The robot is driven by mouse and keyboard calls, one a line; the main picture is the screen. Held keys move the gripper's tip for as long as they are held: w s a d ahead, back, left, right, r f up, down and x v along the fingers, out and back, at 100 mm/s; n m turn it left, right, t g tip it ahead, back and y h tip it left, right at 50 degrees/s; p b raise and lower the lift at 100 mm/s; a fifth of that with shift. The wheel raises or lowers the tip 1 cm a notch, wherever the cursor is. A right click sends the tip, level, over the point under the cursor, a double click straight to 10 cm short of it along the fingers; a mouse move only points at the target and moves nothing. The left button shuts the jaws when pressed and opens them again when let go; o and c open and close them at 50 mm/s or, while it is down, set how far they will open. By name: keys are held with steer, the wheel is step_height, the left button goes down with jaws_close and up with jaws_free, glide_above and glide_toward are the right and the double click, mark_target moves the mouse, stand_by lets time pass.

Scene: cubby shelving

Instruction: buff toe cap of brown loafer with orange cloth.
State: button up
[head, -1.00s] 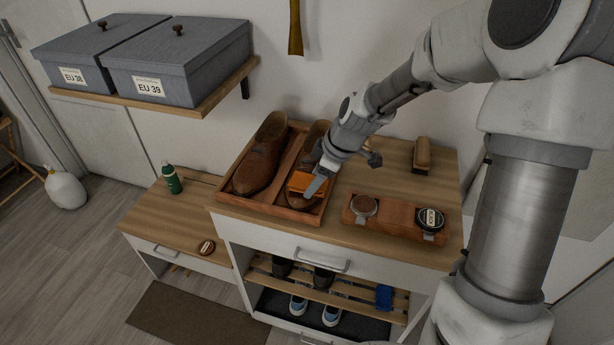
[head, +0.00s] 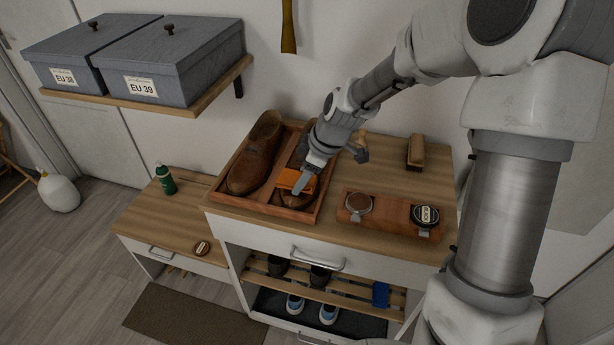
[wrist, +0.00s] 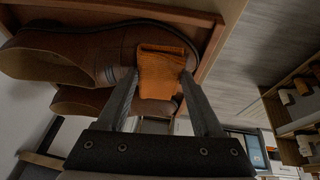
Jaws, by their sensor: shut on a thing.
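Two brown loafers stand in a wooden tray (head: 247,208) on the cabinet. The left loafer (head: 254,165) is clear to see. The right loafer (head: 292,201) is partly hidden by my arm, with the front of its toe showing. My gripper (head: 301,184) is shut on the orange cloth (head: 290,179), over the right loafer's toe end. In the wrist view the cloth (wrist: 162,72) hangs folded between the fingertips, close against brown leather (wrist: 118,45). I cannot tell whether it presses on the leather.
A wooden holder (head: 376,225) with a brown polish tin (head: 358,203) and a black-lidded tin (head: 425,214) lies right of the tray. A brush (head: 416,152) stands behind. A green bottle (head: 165,179) is on the lower bench. Boxes (head: 175,65) sit on a wall shelf.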

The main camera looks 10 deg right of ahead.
steer(key=r+p, duration=0.4)
steer(key=r, duration=0.1)
steer(key=r+p, duration=0.2)
steer(key=r, duration=0.1)
steer(key=shift+s+a, duration=0.15)
steer(key=shift+s, duration=0.25)
stand_by(0.6)
